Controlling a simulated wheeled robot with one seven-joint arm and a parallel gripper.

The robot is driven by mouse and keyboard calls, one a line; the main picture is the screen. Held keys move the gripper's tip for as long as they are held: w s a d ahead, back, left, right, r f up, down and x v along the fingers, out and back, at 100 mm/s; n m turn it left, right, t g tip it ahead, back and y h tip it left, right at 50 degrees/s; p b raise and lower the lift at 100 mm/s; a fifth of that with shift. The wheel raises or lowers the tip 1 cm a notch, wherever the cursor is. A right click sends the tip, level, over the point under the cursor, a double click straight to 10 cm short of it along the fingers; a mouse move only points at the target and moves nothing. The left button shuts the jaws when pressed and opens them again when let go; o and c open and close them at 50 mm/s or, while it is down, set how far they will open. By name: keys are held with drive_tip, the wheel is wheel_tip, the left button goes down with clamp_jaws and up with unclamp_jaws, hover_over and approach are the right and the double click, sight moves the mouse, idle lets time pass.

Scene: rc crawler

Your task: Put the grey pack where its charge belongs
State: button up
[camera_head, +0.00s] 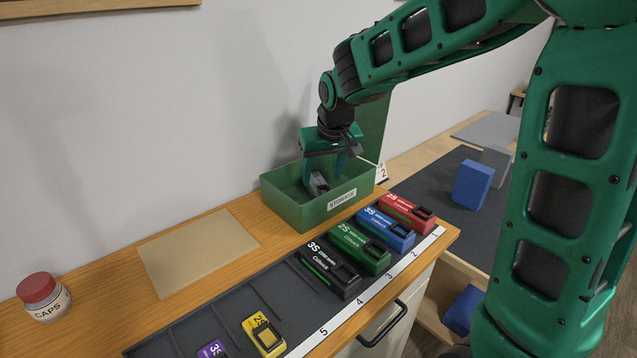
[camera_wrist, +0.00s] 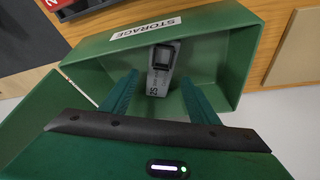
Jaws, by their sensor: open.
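The grey pack (camera_head: 318,184) is inside the green STORAGE bin (camera_head: 290,206), tilted in the head view. In the wrist view the grey pack (camera_wrist: 162,66) shows a black-framed end near the labelled wall; its charge marking is too small to read surely. My gripper (camera_head: 327,168) reaches down into the bin. In the wrist view the open fingers of my gripper (camera_wrist: 160,82) stand either side of the pack, with gaps on both sides. I cannot tell whether the fingertips are level with it or above it.
A dark numbered rack (camera_head: 288,295) holds red (camera_head: 406,213), blue (camera_head: 385,229), green (camera_head: 360,249) and black (camera_head: 330,270) packs, then yellow (camera_head: 264,334) and purple (camera_head: 212,350) ones, with bare rack between black and yellow. A CAPS jar (camera_head: 43,297) and tan board (camera_head: 198,252) lie left.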

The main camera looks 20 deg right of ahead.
drive_tip(key=v, duration=0.7)
drive_tip(key=shift+s+r, duration=0.2)
drive_tip(key=shift+r, duration=0.15)
drive_tip(key=s+d+f+m+g, duration=0.2)
drive_tip(key=s+d+f+m, duration=0.1)
drive_tip(key=s+d, duration=0.95)
drive_tip(key=s+d+f+m+g, duration=0.1)
drive_tip(key=s+d+f, duration=0.1)
drive_tip(key=s, duration=0.8)
drive_tip(key=s+d+f+m+g, duration=0.1)
drive_tip(key=s+f, duration=0.3)
drive_tip(key=s, duration=0.6)
drive_tip(key=shift+s+d+m+g, duration=0.2)
drive_tip(key=shift+d+m+g, duration=0.1)
drive_tip(key=shift+d+m, duration=0.35)
drive_tip(key=shift+c, duration=0.2)
